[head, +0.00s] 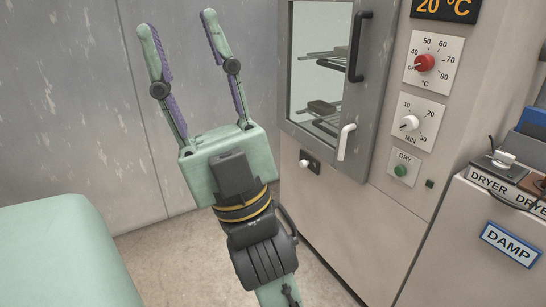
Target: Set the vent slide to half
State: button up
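A small dark plate with a white knob (309,166) sits on the cabinet front, below the glass door, in the head view. It looks like the vent slide, but no scale or marks on it can be read, so I cannot tell its setting.
The dryer cabinet has a glass door (322,60) with a black handle (357,45) and white latch lever (346,141). A red temperature dial (425,62), timer dial (409,123) and green DRY button (401,170) are at right. A counter (480,230) stands right; a pale green surface (60,250) lower left.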

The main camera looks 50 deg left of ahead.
aim_at(305, 163)
jog(key=u, duration=1.2)
